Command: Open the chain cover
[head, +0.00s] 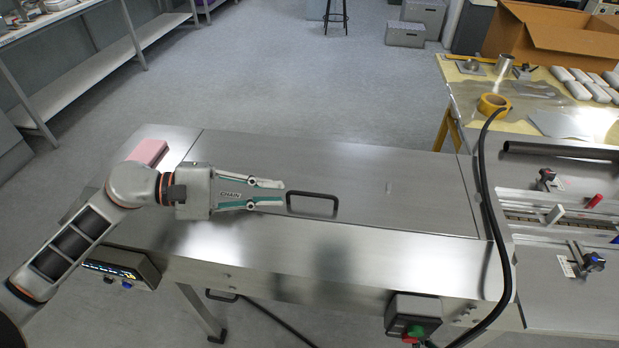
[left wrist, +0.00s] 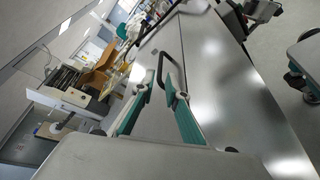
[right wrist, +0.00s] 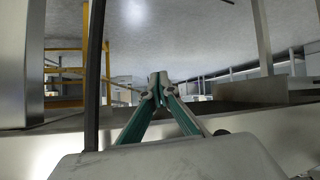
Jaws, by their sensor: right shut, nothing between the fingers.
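The chain cover (head: 405,196) is a flat steel lid lying level, flush in the top of the steel machine. Its black handle (head: 312,205) stands near the cover's left part. My left gripper (head: 285,192) is open, with its two fingers pointing right at the handle's left end. In the left wrist view the handle (left wrist: 171,68) shows just beyond and partly between the spread fingertips. I cannot tell whether they touch it. My right gripper (right wrist: 159,88) shows in the right wrist view, its fingertips together with nothing between them; it is out of the head view.
A pink block (head: 149,152) lies on the machine's left end. A control box (head: 412,318) with green and red buttons is on the front. A table (head: 456,92) with a tape roll (head: 494,103) stands at the back right.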

